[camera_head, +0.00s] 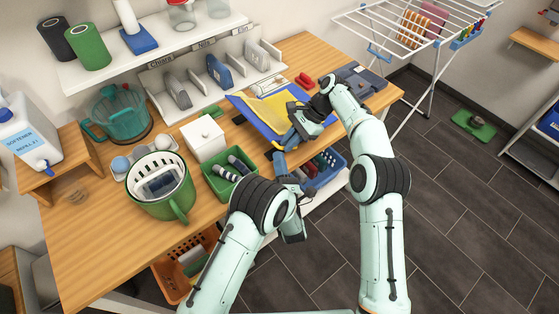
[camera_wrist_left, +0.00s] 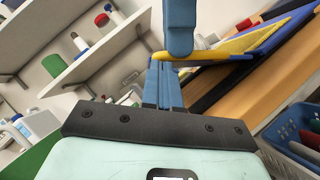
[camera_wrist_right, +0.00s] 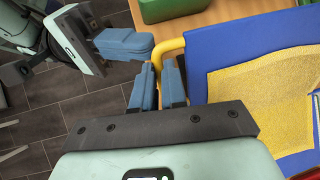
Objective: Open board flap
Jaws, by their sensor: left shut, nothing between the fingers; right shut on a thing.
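The folding board (camera_head: 252,118) is blue and lies at the right part of the table, with a yellow cloth (camera_head: 277,107) spread on it. In the right wrist view its blue panel (camera_wrist_right: 255,30) has a yellow handle (camera_wrist_right: 174,47) at the near corner. My right gripper (camera_head: 288,141) is shut on this handle. In the left wrist view the panel (camera_wrist_left: 285,30) shows nearly edge-on, with a dark strip below it. My left gripper (camera_head: 279,161) is shut and empty, its tips close to the handle (camera_wrist_left: 160,57); I cannot tell if they touch.
A green bin (camera_head: 229,177) and a white box (camera_head: 205,138) stand left of the board. A blue basket (camera_head: 325,172) hangs at the table's front edge. A shelf rack (camera_head: 200,85) stands behind. A dark flat item (camera_head: 360,78) lies at the right end.

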